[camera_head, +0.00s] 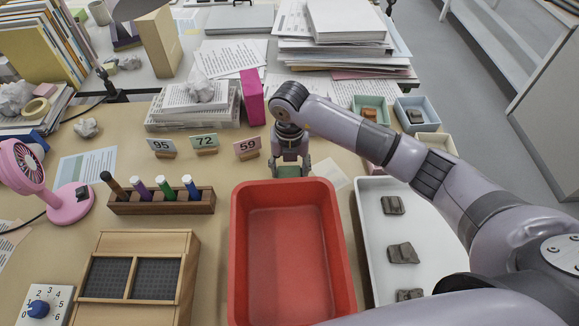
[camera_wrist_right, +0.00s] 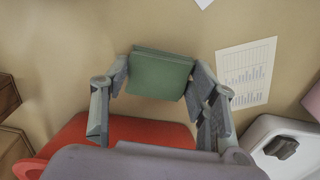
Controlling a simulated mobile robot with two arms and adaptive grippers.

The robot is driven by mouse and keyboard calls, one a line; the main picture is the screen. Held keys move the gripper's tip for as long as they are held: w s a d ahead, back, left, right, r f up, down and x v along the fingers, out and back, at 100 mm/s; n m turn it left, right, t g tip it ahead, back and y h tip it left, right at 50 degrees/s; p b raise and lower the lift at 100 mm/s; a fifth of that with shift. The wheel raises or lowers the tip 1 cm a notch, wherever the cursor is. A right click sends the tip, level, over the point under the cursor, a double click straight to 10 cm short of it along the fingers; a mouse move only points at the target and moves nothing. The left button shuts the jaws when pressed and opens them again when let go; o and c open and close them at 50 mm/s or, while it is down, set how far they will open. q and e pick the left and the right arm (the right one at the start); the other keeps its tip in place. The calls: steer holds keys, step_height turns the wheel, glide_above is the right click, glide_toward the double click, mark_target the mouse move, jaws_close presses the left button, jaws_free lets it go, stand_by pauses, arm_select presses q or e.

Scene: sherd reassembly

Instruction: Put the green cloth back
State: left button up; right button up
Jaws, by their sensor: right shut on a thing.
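A folded green cloth (camera_wrist_right: 160,75) is between the fingers of my right gripper (camera_wrist_right: 160,85) in the right wrist view. In the head view the right gripper (camera_head: 290,166) points down just behind the far edge of the red bin (camera_head: 240,255), and a strip of the green cloth (camera_head: 289,171) shows between its fingertips. The right gripper is shut on the cloth. I cannot tell whether the cloth touches the table. The red bin looks empty. My left gripper is not in view.
A white tray (camera_head: 368,230) with several dark sherds lies right of the bin. A wooden marker rack (camera_head: 160,207) and a wooden box with dark compartments (camera_head: 135,241) stand left. Number cards (camera_head: 204,141) and paper stacks (camera_head: 200,110) are behind. A pink fan (camera_head: 68,205) is far left.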

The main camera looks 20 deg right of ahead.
mark_target(290, 172)
steer(key=shift+f, duration=0.15)
steer(key=o, duration=1.1)
steer(key=shift+r, duration=0.2)
step_height(290, 172, up, 12)
steer(key=b, duration=0.1)
